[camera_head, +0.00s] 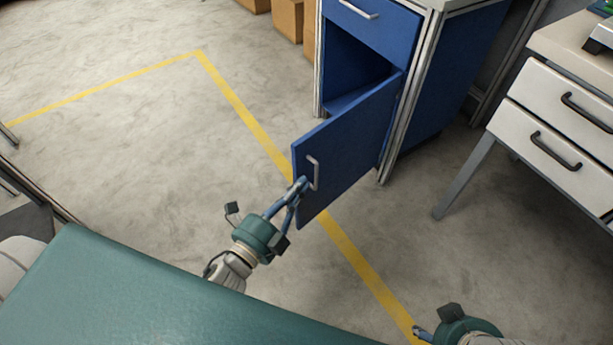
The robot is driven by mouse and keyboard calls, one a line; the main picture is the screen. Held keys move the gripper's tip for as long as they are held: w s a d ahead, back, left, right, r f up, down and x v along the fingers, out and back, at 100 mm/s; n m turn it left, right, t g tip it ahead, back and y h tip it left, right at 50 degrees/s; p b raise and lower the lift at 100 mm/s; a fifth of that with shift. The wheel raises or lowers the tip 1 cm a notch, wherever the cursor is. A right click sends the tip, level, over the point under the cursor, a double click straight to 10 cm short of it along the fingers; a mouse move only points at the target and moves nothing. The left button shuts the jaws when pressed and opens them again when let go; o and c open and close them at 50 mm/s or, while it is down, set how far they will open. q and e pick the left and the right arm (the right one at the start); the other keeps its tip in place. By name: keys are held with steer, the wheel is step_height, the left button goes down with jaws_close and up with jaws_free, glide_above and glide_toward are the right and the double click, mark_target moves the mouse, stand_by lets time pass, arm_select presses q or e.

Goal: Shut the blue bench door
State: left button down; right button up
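The blue bench (435,95) stands at the upper middle. Its blue door (345,150) hangs well open, swung out toward me and hinged on its right side, with a metal handle (314,172) near its free edge. My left gripper (301,184) is at the lower end of the handle, its fingertips drawn together. Whether the handle is between the fingers cannot be told. My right gripper (422,333) is low at the bottom edge, apart from the door, mostly cut off by the frame.
A blue drawer (370,22) above the door opening is shut. A white drawer cabinet (550,125) on legs stands at the right. Cardboard boxes (289,18) sit behind the bench. Yellow tape (240,108) marks the grey floor, which is clear at left.

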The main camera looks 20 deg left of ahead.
mark_target(308, 151)
arm_select(q)
steer(key=shift+w+a+b, duration=0.1)
steer(key=shift+w+a, duration=0.1)
steer(key=shift+w, duration=1.7)
steer(key=shift+w+a+b, duration=0.15)
steer(key=shift+w+a, duration=0.1)
steer(key=shift+w, duration=1.6)
steer(key=shift+w+a+b, duration=0.1)
steer(key=shift+w+a, duration=0.1)
steer(key=shift+w, duration=1.7)
steer(key=shift+a, duration=0.1)
